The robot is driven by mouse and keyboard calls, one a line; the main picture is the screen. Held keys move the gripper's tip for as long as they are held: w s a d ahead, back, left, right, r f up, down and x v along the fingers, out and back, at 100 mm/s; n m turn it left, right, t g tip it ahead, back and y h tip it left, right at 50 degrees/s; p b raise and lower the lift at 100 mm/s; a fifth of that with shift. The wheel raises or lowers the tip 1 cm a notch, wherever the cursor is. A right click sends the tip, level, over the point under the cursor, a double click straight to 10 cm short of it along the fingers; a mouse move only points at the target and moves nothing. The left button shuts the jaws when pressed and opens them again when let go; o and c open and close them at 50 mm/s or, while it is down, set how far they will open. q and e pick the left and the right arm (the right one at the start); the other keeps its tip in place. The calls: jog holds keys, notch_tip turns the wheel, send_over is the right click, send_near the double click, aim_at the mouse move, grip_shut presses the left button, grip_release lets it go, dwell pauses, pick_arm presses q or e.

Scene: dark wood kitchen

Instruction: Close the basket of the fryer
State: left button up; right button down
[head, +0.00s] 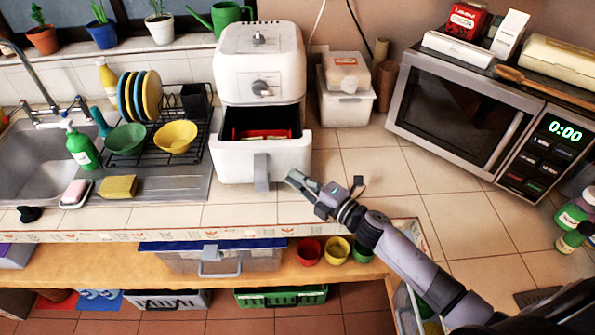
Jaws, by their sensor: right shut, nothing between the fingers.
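The white fryer (260,62) stands on the tiled counter against the back wall. Its basket (232,160) is pulled out toward me, with a grey upright handle (261,172) on its front. Something red and yellowish (262,133) lies inside the dark basket. My right gripper (292,178) is just right of the handle, near the basket's front right corner, with its fingers shut and empty. I cannot tell whether it touches the basket. My left gripper is not in view.
A dish rack (190,140) with plates and bowls stands left of the fryer. White containers (345,105) and a microwave (460,115) stand to the right. The counter tiles between fryer and microwave are mostly clear. A shelf (120,270) runs below the front edge.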

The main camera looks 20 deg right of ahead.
jog(key=shift+w+d, duration=0.2)
jog(key=shift+w, duration=0.2)
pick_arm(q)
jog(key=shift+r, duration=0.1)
pick_arm(e)
jog(key=shift+w, duration=0.1)
